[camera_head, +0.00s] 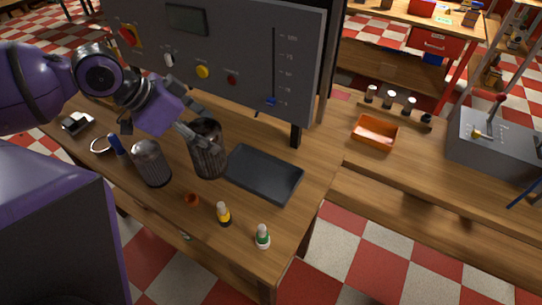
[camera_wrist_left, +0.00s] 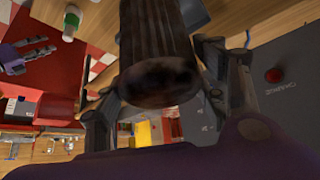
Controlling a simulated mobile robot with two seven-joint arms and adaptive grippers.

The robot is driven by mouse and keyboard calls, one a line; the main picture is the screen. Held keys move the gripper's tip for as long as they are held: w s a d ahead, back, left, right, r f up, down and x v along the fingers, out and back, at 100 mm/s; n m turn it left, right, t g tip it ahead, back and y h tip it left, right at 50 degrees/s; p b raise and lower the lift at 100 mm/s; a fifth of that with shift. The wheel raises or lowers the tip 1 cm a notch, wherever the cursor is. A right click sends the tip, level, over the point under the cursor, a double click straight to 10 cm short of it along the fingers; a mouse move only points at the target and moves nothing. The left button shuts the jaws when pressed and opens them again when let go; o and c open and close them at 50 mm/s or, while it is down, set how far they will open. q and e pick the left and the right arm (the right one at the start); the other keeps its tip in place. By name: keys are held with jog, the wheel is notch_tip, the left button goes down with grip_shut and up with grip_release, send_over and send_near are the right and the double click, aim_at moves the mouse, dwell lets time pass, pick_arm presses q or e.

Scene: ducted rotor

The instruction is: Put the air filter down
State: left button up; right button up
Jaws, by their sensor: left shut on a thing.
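My left gripper (camera_head: 196,126) is shut on a dark, ribbed, cylindrical air filter (camera_head: 208,158). The filter hangs roughly upright over the wooden bench, beside the left edge of a dark flat tray (camera_head: 265,174). I cannot tell whether its bottom touches the bench. In the left wrist view the filter (camera_wrist_left: 158,62) fills the space between the fingers, its dark round end towards the camera. A second, lighter ribbed cylinder (camera_head: 151,165) stands on the bench to the left. My right gripper (camera_wrist_left: 28,55) seems to show at the left of the wrist view, too small to read.
A grey control panel (camera_head: 215,55) rises behind the gripper. A ring clamp (camera_head: 102,145) lies left. An orange bin (camera_head: 375,133) sits on the bench to the right.

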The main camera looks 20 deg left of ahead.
pick_arm(q)
jog(key=shift+w, duration=0.2)
jog(key=shift+w+d, duration=0.25)
jog(key=shift+d, duration=0.05)
jog(key=shift+w+d, duration=0.2)
jog(key=shift+w+d+f, duration=0.2)
jog(key=shift+w, duration=0.05)
jog(key=w+r+b+x, duration=0.1)
jog(key=b+x, duration=0.3)
jog(key=x, duration=1.2)
jog(key=shift+w+d, duration=0.55)
jog(key=shift+w, duration=0.15)
pick_arm(e)
jog(key=s+d+f, duration=0.1)
jog(key=s+f, duration=0.2)
jog(key=f, duration=0.1)
jog(key=shift+s+d+f+g, duration=0.25)
jog(key=shift+d+f+g, duration=0.05)
jog(key=shift+f+g, duration=0.1)
pick_arm(q)
jog(key=shift+f, duration=0.1)
pick_arm(e)
jog(key=shift+d, duration=0.1)
